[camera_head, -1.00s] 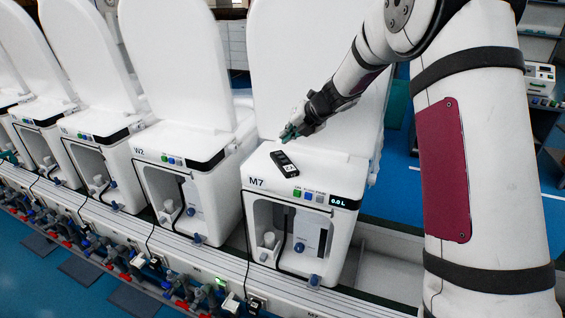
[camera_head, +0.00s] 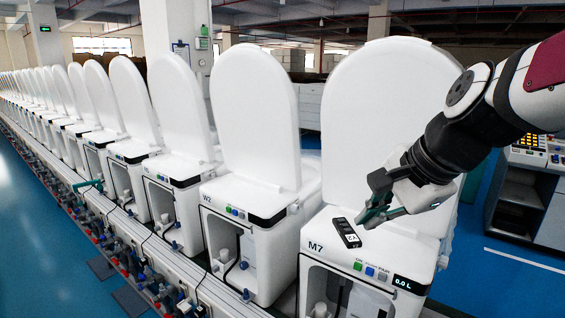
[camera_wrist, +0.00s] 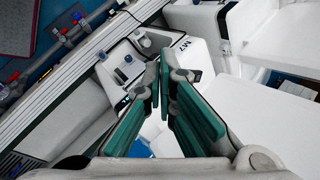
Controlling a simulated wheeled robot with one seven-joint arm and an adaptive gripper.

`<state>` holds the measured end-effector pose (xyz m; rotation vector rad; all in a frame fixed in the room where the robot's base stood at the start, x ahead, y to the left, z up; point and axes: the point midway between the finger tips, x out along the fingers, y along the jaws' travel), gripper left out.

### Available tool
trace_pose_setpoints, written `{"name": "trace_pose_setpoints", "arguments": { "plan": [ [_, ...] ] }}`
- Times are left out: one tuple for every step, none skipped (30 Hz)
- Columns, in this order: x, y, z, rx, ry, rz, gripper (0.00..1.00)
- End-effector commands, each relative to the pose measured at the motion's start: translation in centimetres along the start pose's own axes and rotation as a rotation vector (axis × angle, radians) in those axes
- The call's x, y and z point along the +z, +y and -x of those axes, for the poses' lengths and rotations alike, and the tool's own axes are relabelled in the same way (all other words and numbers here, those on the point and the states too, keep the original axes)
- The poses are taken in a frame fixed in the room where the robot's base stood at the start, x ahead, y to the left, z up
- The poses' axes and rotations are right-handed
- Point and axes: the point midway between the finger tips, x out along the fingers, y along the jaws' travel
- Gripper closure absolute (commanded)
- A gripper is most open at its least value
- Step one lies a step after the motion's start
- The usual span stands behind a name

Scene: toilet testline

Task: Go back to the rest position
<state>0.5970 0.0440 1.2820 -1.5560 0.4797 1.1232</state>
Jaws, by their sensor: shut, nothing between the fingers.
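My gripper (camera_head: 372,212) is above the white top of the toilet unit M7 (camera_head: 330,245), in front of its raised lid. Its green-padded fingers are shut and empty. In the wrist view the fingers (camera_wrist: 163,75) come together at their tips, above a white unit.
A toilet unit marked W2 (camera_head: 255,200) stands left of M7, and a long row of similar units with raised lids runs back to the left. A bench with equipment (camera_head: 530,185) stands at the right. Blue floor (camera_head: 490,265) is clear between it and M7.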

Motion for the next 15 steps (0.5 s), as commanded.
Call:
{"name": "trace_pose_setpoints", "arguments": {
  "plan": [
    [0.8, 1.7, 1.4, 0.01, 0.021, 0.141, 1.0],
    [1.2, 2.8, 2.0, 0.023, 0.033, 0.233, 1.0],
    [1.7, 4.3, 2.8, 0.04, 0.047, 0.355, 1.0],
    [1.9, 5.4, 3.3, 0.054, 0.06, 0.444, 1.0],
    [2.2, 6.6, 3.8, 0.069, 0.07, 0.532, 1.0],
    [2.5, 8.0, 4.5, 0.091, 0.084, 0.643, 1.0],
    [2.8, 9.1, 4.9, 0.106, 0.094, 0.723, 1.0],
    [3.0, 10.1, 5.3, 0.122, 0.102, 0.798, 1.0],
    [3.2, 11.3, 5.7, 0.143, 0.111, 0.89, 1.0],
    [3.4, 12.2, 6.0, 0.157, 0.118, 0.951, 1.0],
    [3.6, 13.0, 6.2, 0.172, 0.124, 1.007, 1.0],
    [3.8, 13.8, 6.5, 0.189, 0.13, 1.07, 1.0],
    [4.0, 14.5, 6.7, 0.201, 0.133, 1.11, 1.0],
    [4.1, 14.9, 6.9, 0.212, 0.138, 1.145, 1.0],
    [4.1, 15.4, 7.0, 0.222, 0.14, 1.18, 1.0]
  ]
}}
